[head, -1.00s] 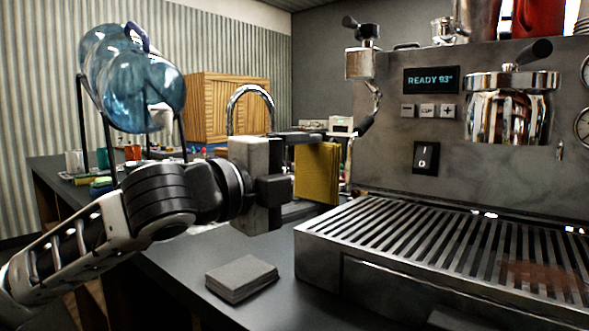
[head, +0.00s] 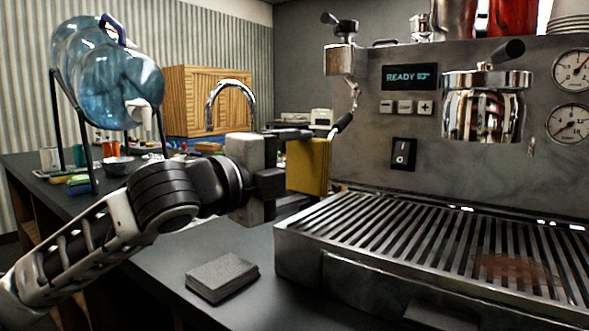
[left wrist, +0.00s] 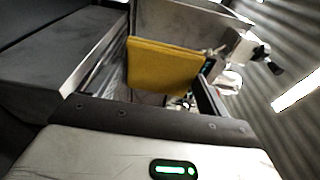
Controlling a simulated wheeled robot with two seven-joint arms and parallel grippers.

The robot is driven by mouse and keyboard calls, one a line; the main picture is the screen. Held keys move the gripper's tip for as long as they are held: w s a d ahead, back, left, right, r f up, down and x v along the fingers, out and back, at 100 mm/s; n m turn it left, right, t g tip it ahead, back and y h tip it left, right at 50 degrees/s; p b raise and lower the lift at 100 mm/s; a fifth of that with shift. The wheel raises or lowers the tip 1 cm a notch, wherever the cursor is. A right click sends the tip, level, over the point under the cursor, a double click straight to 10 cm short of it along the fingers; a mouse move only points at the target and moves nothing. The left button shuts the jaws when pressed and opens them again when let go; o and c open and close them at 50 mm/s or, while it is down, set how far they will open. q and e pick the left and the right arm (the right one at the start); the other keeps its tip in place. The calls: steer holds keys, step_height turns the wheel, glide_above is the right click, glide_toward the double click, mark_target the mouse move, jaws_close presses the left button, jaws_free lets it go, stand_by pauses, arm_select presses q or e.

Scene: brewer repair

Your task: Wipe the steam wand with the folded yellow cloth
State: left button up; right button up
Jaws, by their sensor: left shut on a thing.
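The folded yellow cloth (head: 307,166) hangs from my left gripper (head: 300,136), which is shut on it. It also shows in the left wrist view (left wrist: 163,69), between the fingers. The steam wand (head: 354,95) hangs at the left side of the espresso machine (head: 455,160), below the knob and steel fitting, with a black grip (head: 342,123) on its lower part. In the head view the cloth is just left of and below this grip; whether they touch I cannot tell. My right gripper is not in view.
The drip tray grate (head: 420,235) sticks out at the machine's front. A grey stack of flat squares (head: 222,277) lies on the dark counter. Behind my left arm are a curved tap (head: 229,90), a blue water bottle (head: 105,75) on a stand and a wooden cabinet (head: 195,98).

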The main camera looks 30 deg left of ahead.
arm_select(q)
steer(key=shift+p+x, duration=0.7)
steer(key=shift+x, duration=0.2)
steer(key=shift+s+d+r+p, duration=0.1)
steer(key=shift+d+p, duration=0.2)
steer(key=shift+d, duration=0.2)
steer(key=shift+s+d+r+p, duration=0.1)
steer(key=shift+d+p, duration=0.15)
steer(key=shift+d, duration=0.2)
steer(key=shift+s+d+f+p, duration=0.15)
steer(key=shift+d+p, duration=0.25)
steer(key=shift+d, duration=0.5)
steer(key=shift+p, duration=0.35)
steer(key=shift+w+a, duration=0.25)
steer(key=shift+a, duration=0.75)
steer(key=shift+w+a, duration=0.25)
steer(key=shift+a, duration=0.75)
steer(key=shift+d+b+v, duration=0.15)
steer(key=shift+b+v, duration=0.45)
steer(key=shift+v, duration=0.6)
steer(key=shift+d+b+v, duration=0.1)
steer(key=shift+b+v, duration=0.45)
steer(key=shift+v, duration=0.7)
steer(key=shift+s+d, duration=0.1)
steer(key=shift+s, duration=0.55)
